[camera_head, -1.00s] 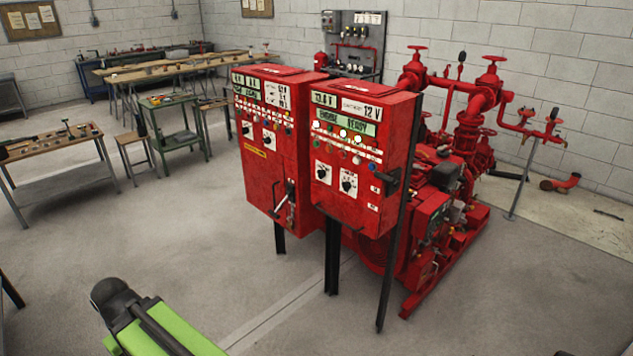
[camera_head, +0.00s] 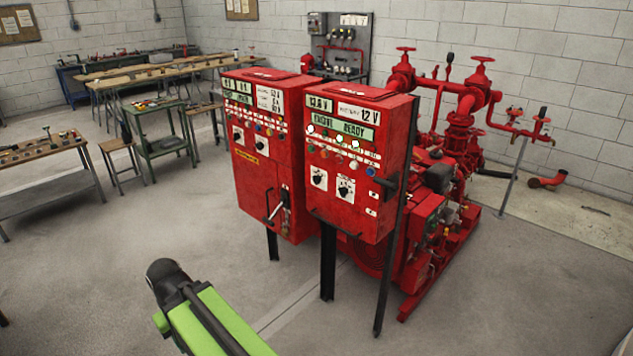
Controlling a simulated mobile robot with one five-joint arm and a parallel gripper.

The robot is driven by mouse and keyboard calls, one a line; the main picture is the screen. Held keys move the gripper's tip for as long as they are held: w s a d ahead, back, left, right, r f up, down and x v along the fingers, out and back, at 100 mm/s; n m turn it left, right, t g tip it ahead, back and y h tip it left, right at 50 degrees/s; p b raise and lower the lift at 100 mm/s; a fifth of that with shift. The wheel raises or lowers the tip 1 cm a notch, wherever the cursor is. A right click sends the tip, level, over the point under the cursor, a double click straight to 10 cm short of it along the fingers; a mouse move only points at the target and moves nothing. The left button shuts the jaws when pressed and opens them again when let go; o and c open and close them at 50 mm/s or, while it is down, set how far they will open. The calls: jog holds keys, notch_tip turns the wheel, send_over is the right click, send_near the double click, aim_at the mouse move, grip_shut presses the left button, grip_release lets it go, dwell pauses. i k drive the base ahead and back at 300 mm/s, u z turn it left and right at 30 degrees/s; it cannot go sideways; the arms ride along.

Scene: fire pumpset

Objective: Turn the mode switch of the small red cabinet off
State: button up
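Two red cabinets stand side by side in the middle. The right cabinet (camera_head: 352,217) looks the smaller; its display reads "ENGINE READY" above a row of lit lamps. It carries two black rotary switches on white plates, a left one (camera_head: 319,178) and a right one (camera_head: 345,189). Which is the mode switch, and where the pointers stand, is too small to tell. The left cabinet (camera_head: 256,180) has similar knobs and a lever handle low on its front. My green arm with a dark end joint shows at the bottom, well apart from the cabinets. My gripper cannot be seen.
A red pump set with pipes and valves (camera_head: 450,190) stands behind and right of the cabinets. Dark support legs (camera_head: 328,263) stand under them. Workbenches (camera_head: 45,153) and a green table (camera_head: 160,135) are at left. The floor before the cabinets is clear.

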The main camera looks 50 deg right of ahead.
aim_at(316, 179)
jog(key=i, duration=0.95)
jog(key=u, duration=0.05)
